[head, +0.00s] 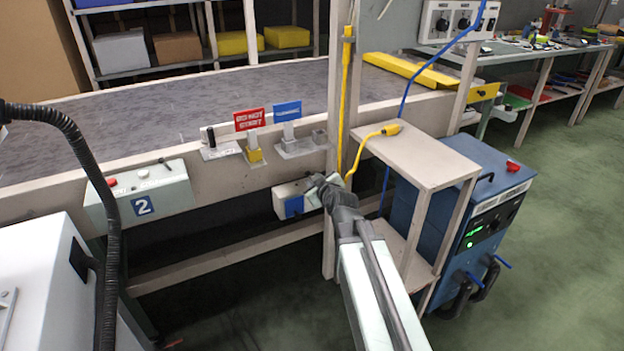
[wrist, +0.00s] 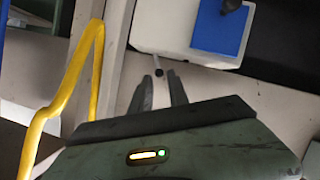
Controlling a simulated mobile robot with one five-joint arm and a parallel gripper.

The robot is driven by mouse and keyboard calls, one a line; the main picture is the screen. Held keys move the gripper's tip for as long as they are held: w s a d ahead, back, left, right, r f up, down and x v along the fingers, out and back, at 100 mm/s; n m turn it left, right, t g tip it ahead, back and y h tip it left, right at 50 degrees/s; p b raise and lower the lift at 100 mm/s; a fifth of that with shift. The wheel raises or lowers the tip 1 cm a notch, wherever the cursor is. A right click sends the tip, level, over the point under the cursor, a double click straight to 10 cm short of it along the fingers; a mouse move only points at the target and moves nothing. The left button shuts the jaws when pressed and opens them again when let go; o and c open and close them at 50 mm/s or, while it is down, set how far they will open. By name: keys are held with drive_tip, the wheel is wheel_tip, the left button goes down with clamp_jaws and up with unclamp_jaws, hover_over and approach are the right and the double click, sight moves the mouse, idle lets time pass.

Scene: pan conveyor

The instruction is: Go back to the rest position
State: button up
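My gripper (head: 318,182) is at the end of my raised arm, in front of the conveyor's side rail. In the wrist view my gripper (wrist: 163,78) has its two dark fingers apart, with nothing held between them. A white box with a blue panel (head: 292,208) hangs below the rail, just beside the fingers. The same box (wrist: 180,28) fills the top of the wrist view, its blue panel to the right. I cannot tell whether the fingers touch anything.
A wooden stand (head: 420,150) and a blue machine (head: 478,215) are right of my arm. A yellow cable (head: 368,140) runs close by and also shows in the wrist view (wrist: 78,75). Red and blue signs (head: 249,119) stand on the rail. Green floor at right is clear.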

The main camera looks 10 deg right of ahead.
drive_tip(key=shift+v, duration=0.85)
drive_tip(key=shift+d, duration=0.15)
drive_tip(key=s+f+m+g, duration=0.1)
drive_tip(key=s+f+g, duration=0.6)
drive_tip(key=s+f, duration=0.4)
drive_tip(key=s+d+f+m+g+h, duration=0.1)
drive_tip(key=s+f+m+g, duration=0.2)
drive_tip(key=s, duration=0.4)
drive_tip(key=s+d+f+m+g+h, duration=0.1)
drive_tip(key=s+f+m+g, duration=0.2)
drive_tip(key=s, duration=0.4)
wheel_tip(320, 180, up, 37)
drive_tip(key=p, duration=3.6)
drive_tip(key=shift+w+r+g, duration=0.2)
drive_tip(key=shift+w+g, duration=0.1)
drive_tip(key=shift+g, duration=0.1)
